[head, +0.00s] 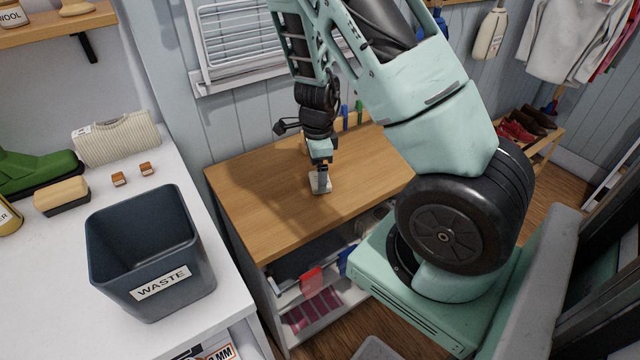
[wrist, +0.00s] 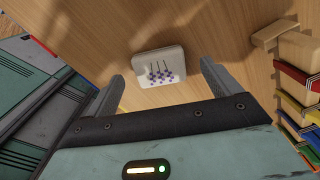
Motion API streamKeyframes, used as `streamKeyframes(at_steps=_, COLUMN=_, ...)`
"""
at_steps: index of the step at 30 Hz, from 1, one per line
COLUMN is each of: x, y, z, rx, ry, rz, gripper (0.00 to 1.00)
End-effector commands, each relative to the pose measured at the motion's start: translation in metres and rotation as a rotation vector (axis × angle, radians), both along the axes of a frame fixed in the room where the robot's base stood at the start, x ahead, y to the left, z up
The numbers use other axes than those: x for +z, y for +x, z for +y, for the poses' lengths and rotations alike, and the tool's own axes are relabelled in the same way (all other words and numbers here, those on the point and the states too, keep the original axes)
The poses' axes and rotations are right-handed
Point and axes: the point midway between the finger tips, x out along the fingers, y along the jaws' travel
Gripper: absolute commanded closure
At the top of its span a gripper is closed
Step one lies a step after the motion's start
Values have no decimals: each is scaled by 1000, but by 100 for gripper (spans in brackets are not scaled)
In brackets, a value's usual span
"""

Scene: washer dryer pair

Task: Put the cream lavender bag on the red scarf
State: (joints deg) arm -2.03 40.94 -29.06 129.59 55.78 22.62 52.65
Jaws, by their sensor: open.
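The cream lavender bag (wrist: 160,66) is a small pale rounded square with a purple sprig print, lying on the wooden bench top. My gripper (wrist: 163,85) is open in the wrist view, its two fingers apart on either side of the bag's near part. I cannot tell if they touch it. In the head view my gripper (head: 320,172) points down at the bench, with the pale bag (head: 321,186) just below it and partly hidden. A dark red striped folded cloth (head: 312,314), possibly the red scarf, lies on a low shelf under the bench.
The bench top (head: 260,190) is clear around the bag. Wooden pieces with coloured bands (wrist: 299,52) stand at the right in the wrist view. A red item (head: 312,281) sits above the striped cloth. A waste bin (head: 150,250) stands on the white counter at left.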

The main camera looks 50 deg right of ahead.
Motion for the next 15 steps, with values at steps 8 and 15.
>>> streamKeyframes(at_steps=8, x=-27, y=-1, z=1, rx=-1, ry=1, rz=0, gripper=11)
streamKeyframes(at_steps=15, x=-27, y=-1, z=1, rx=0, ry=1, rz=0, gripper=25)
